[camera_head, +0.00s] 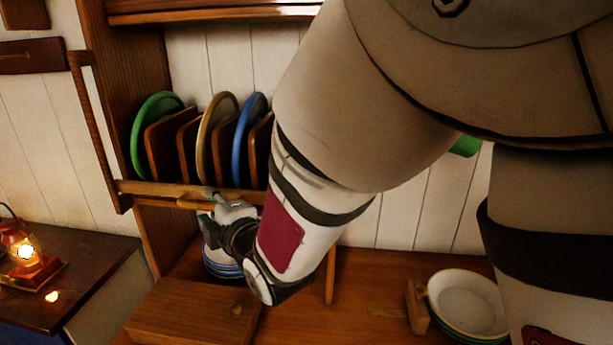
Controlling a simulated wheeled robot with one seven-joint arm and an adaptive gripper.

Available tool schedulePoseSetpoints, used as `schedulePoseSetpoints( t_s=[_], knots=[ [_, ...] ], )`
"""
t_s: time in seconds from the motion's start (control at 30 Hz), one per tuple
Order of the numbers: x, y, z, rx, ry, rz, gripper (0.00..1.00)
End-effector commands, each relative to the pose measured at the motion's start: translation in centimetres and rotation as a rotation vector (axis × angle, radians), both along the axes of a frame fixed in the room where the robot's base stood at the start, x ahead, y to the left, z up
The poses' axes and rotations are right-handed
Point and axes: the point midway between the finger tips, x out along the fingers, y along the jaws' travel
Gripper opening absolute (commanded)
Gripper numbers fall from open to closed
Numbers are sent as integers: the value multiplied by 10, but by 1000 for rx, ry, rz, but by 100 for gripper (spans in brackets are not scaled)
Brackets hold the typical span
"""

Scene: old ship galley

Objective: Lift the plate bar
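The plate bar (150,188) is a light wooden rail that runs level across the front of the plate rack. Upright plates stand behind it: a green plate (140,130), a tan plate (204,140) and a blue plate (239,150), between brown wooden dividers (163,150). My gripper (207,197) is at the bar, right of its left end, with its fingertips close to or touching it. The fingers are small and partly hidden by the wrist, so their opening and any hold on the bar cannot be told. My arm hides the bar's right part.
Blue-rimmed stacked dishes (222,270) stand below my gripper, partly hidden. A wooden box (190,315) lies in front of them. Green-rimmed bowls (468,302) sit at the right, beside a wooden block (417,307). A lit lantern (22,258) stands on the dark left counter (85,265).

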Motion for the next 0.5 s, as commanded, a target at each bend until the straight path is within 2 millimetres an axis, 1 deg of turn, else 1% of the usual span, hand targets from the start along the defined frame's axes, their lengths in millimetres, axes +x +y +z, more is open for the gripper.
schedulePoseSetpoints(
  t_s=[0.13,0.43,0.47,0.5],
  knots=[
    [7,6,-1,0,0,0,31],
    [9,7,-1,1,-1,0,31],
    [9,7,-2,1,-1,0,27],
    [9,7,-1,1,-1,0,18]
  ],
)
